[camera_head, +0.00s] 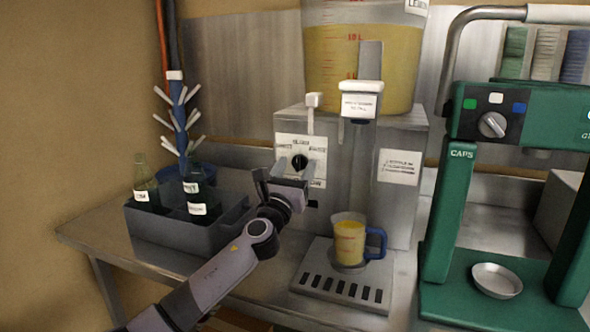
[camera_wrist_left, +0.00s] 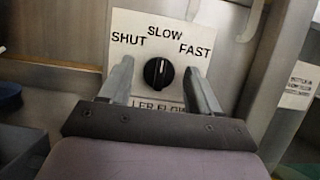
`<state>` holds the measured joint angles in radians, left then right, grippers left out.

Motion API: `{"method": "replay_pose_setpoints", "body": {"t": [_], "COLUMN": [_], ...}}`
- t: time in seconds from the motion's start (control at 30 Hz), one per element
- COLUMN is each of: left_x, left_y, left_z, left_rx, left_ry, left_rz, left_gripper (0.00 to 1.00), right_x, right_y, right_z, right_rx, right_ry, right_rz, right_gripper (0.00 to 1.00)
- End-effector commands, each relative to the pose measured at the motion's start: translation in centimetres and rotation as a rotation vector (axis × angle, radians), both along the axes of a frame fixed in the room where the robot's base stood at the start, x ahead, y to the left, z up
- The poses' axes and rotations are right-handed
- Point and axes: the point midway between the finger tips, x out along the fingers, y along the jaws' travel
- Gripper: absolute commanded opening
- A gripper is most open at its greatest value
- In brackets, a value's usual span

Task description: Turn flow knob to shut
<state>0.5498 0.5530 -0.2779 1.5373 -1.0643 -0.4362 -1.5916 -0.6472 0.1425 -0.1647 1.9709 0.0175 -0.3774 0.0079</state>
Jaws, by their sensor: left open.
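The flow knob (camera_head: 299,161) is a small black round knob on a white label plate (camera_head: 290,142) on the front of the steel filler. In the left wrist view the knob (camera_wrist_left: 158,73) has a white mark pointing up, toward SLOW. SHUT is printed to the left and FAST to the right. My left gripper (camera_head: 285,174) is open just in front of the plate. In the wrist view its two fingers (camera_wrist_left: 158,80) stand either side of the knob, with gaps between. Whether the fingertips reach the knob's depth I cannot tell. My right gripper is out of view.
A measuring jug (camera_head: 348,238) with yellow liquid and a blue handle stands on the drip tray below the spout. A grey crate (camera_head: 170,225) with bottles stands left of my arm. A green capping machine (camera_head: 450,215) stands right. A bucket (camera_head: 362,60) of yellow liquid sits on top.

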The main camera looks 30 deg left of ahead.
Motion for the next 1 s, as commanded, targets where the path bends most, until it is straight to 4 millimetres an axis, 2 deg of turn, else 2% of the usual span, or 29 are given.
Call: {"method": "replay_pose_setpoints", "body": {"t": [0.17,0.33,0.37,0.67,1.0], "left_x": [0.01,-0.01,-0.01,-0.01,0.03], "left_y": [-0.02,-0.01,-0.01,-0.05,-0.21], "left_z": [-0.01,-0.02,-0.02,-0.05,-0.06], "left_rx": [0.000,0.000,0.000,-0.028,-0.230], "left_ry": [0.000,0.000,0.000,-0.007,-0.054], "left_rz": [0.000,0.000,0.000,0.000,-0.001], "left_gripper": [0.62,0.10,0.08,0.08,0.08], "right_x": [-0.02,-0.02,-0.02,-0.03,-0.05], "right_y": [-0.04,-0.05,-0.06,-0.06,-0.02], "right_z": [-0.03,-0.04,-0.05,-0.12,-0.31], "right_rx": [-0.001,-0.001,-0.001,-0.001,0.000], "right_ry": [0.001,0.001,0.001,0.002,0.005], "right_rz": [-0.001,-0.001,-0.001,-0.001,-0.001], "right_gripper": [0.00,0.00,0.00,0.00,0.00]}}
